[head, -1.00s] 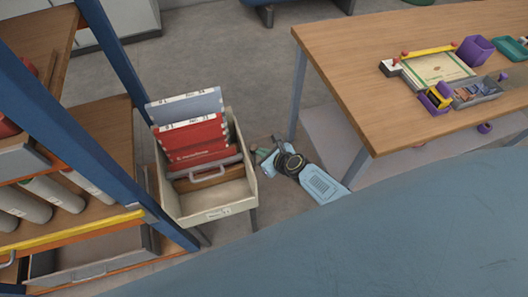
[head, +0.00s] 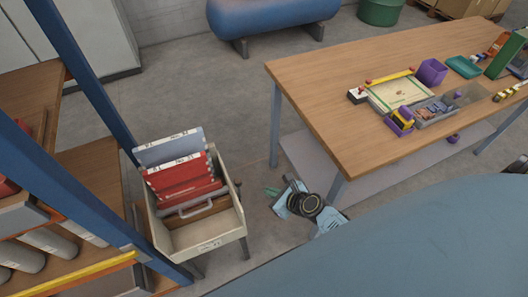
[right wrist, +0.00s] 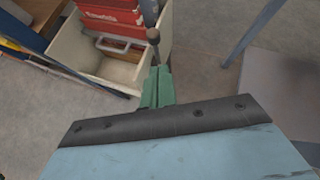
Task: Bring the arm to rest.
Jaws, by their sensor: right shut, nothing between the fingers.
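My right gripper (head: 271,191) has green fingers and hangs at the end of my light blue arm, between the file bin and the table. It is shut and empty. In the right wrist view its fingers (right wrist: 157,88) lie together, pointing towards the bin's side. In the head view a gap of floor shows between the fingertips and the bin. My left gripper is in neither view.
A cream bin (head: 206,243) holds red and grey files (head: 178,178) left of the gripper. A blue-framed shelf (head: 80,200) stands further left. A wooden table (head: 320,90) with trays stands right. Grey floor (head: 200,90) is open behind.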

